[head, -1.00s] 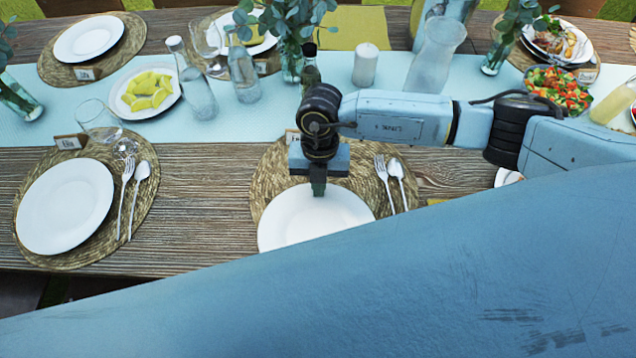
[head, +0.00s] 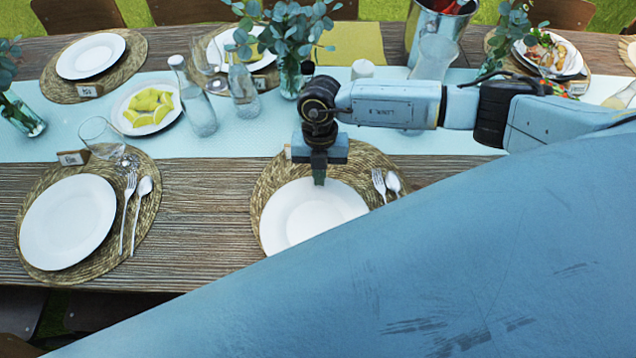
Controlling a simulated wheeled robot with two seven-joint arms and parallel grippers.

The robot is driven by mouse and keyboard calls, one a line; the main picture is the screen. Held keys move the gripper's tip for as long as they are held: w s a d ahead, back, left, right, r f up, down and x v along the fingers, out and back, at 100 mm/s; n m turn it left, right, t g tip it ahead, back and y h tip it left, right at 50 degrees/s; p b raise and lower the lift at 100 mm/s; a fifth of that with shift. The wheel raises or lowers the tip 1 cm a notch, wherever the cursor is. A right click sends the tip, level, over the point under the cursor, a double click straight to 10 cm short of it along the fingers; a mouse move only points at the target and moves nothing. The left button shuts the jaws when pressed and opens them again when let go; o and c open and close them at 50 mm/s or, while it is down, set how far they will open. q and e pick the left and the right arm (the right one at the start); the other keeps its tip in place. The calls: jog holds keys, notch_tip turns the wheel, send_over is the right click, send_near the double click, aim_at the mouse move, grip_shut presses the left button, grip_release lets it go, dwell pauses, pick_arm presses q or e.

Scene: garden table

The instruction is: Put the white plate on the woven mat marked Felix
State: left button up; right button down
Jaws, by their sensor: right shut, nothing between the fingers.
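A white plate (head: 300,222) lies on the middle woven mat (head: 265,180), toward the mat's near side. The plate's near right part is hidden behind my own arm. My right gripper (head: 319,178) is shut and empty, pointing down over the plate's far rim. I cannot tell whether its tips touch the plate. A name card (head: 288,151) behind the gripper is mostly hidden; its lettering cannot be read now, though earlier it seemed to begin with "F". My left gripper is not in view.
A fork (head: 379,186) and spoon (head: 394,182) lie right of the plate. Another mat (head: 146,205) at left holds a white plate (head: 68,222), with a wine glass (head: 103,138) behind it. Bottles, vases and a lemon plate (head: 122,121) stand on the runner. Bare wood (head: 205,190) separates the mats.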

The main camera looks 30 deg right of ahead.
jog(key=shift+r+p, duration=0.3)
jog(key=shift+r, duration=0.15)
jog(key=w+d+b, duration=0.1)
jog(key=w, duration=0.2)
jog(key=w+d+b, duration=0.1)
jog(key=w+d, duration=0.1)
jog(key=w, duration=0.1)
jog(key=w+d+b, duration=0.1)
jog(key=w, duration=0.2)
jog(key=shift+w+d+f, duration=0.1)
jog(key=shift+d+f, duration=0.05)
jog(key=shift+d, duration=0.25)
jog(key=shift+w+d, duration=0.35)
jog(key=shift+w, duration=0.4)
